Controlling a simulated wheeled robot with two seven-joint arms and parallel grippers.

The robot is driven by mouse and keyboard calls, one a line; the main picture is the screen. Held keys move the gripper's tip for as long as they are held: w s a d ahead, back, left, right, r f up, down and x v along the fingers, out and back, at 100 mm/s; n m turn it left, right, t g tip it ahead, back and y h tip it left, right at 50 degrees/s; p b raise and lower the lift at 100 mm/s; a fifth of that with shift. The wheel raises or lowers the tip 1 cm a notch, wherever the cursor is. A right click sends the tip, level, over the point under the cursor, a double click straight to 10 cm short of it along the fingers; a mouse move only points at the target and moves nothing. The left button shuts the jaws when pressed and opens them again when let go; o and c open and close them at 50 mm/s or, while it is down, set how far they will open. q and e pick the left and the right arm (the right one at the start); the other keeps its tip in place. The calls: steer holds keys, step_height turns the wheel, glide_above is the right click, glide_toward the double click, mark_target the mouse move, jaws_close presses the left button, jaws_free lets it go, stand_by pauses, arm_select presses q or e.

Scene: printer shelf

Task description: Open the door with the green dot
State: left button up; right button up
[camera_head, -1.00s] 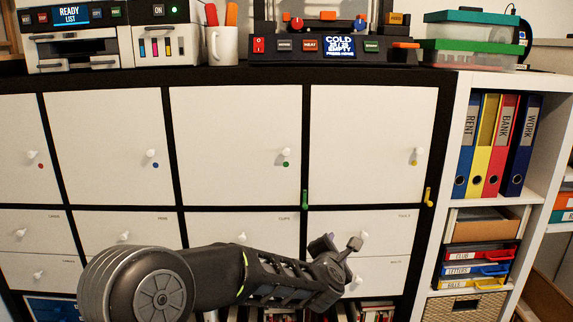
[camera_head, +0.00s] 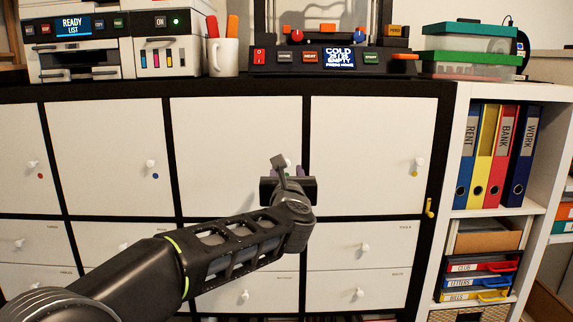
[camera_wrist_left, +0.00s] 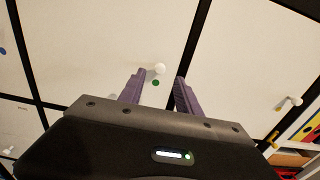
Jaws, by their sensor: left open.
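The door with the green dot (camera_head: 235,140) is the white panel left of the cabinet's middle post, and it is shut. Its round white knob (camera_wrist_left: 159,68) and the green dot (camera_wrist_left: 155,83) show in the left wrist view. In the head view my left gripper (camera_head: 287,172) largely hides them. The left gripper is open, its two purple fingers (camera_wrist_left: 160,92) pointing at the door, with the knob just beyond and between the fingertips. No contact is visible. My right gripper is not in view.
Neighbouring doors carry a blue dot (camera_head: 155,176), a red dot (camera_head: 40,176) and a yellow dot (camera_head: 415,174). A yellow hanging key-like piece (camera_head: 430,208) is at the right post. Drawers lie below. A printer (camera_head: 75,45) and a mug (camera_head: 222,55) stand on top.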

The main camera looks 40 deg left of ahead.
arm_select(q)
steer(key=p+x, duration=0.1)
steer(key=x, duration=0.4)
steer(key=shift+w+a, duration=0.2)
steer(key=shift+w, duration=0.05)
steer(key=shift+c, duration=0.6)
jaws_close()
stand_by(0.6)
